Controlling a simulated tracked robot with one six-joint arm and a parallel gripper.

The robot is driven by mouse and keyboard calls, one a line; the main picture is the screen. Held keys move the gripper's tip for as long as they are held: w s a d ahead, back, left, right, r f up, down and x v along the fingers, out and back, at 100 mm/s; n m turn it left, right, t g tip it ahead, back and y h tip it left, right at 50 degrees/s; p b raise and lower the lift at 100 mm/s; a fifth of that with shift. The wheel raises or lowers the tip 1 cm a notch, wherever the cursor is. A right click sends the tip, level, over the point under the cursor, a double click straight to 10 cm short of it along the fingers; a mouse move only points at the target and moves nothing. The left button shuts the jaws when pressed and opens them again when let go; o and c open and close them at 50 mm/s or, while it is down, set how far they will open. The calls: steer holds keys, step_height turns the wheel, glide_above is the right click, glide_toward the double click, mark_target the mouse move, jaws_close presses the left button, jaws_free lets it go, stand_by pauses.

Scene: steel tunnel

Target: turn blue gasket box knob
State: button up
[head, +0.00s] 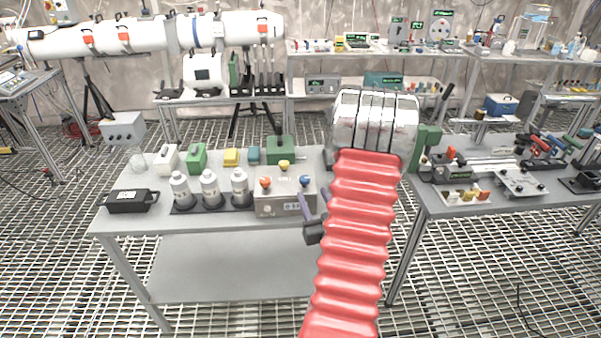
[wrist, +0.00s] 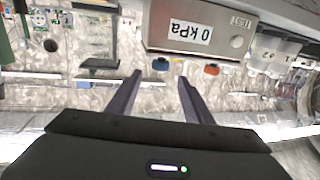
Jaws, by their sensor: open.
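The gasket box is a grey metal box (head: 280,206) on the near table. Its top carries an orange-red knob (head: 265,182), a yellow knob (head: 284,165) and the blue knob (head: 305,180) at the right. In the wrist view the box (wrist: 170,38) appears upside down with a "0 kPa" label. There the blue knob (wrist: 160,65) shows between my fingertips, beyond them, and the orange knob (wrist: 211,70) lies right of them. My gripper (wrist: 160,77) is open and empty. In the head view my gripper (head: 312,194) is at the box's right end, partly hidden by my red arm sleeve.
Three white bottles (head: 209,188) stand left of the box, and a black case (head: 132,201) lies at the table's left. Another table (head: 470,203) with tools is at right.

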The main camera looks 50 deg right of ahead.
mark_target(303, 176)
steer(key=x, duration=1.3)
steer(key=shift+w+d, duration=0.15)
steer(key=shift+d, duration=0.05)
steer(key=shift+c, duration=0.5)
steer(key=c, duration=1)
